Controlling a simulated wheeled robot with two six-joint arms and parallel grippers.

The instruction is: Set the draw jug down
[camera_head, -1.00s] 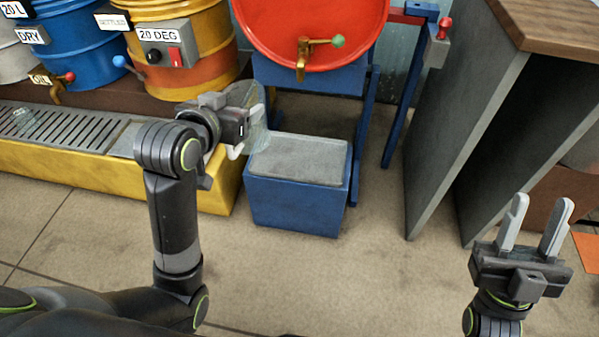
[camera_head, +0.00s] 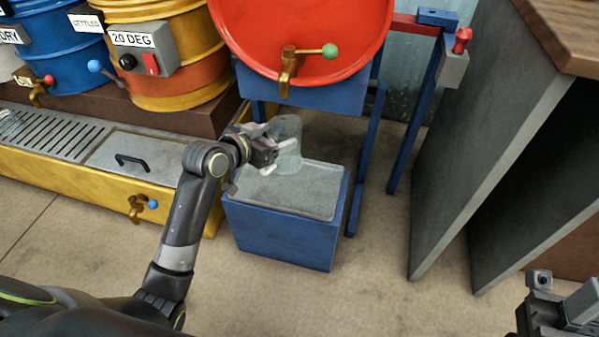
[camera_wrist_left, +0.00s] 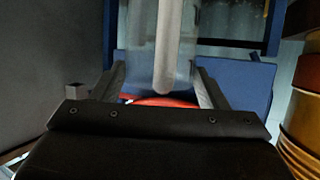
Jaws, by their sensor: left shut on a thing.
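The draw jug (camera_head: 287,146) is clear and looks upright in the head view. It is over the back part of the blue stand's grey top (camera_head: 318,181); I cannot tell whether its base touches. My left gripper (camera_head: 272,158) is shut on the jug from its left side. In the left wrist view, the clear jug (camera_wrist_left: 136,60) and a pale upright bar (camera_wrist_left: 168,45) show between the fingers. The bar may be its handle. My right gripper (camera_head: 562,300) is at the lower right, cut by the frame edge, apart from the jug.
A red drum (camera_head: 300,30) with a brass tap (camera_head: 287,70) and green knob hangs behind and above the stand. A yellow trough (camera_head: 90,190) with a grating is at left. Grey panels (camera_head: 490,150) under a wooden top stand at right. The floor in front is clear.

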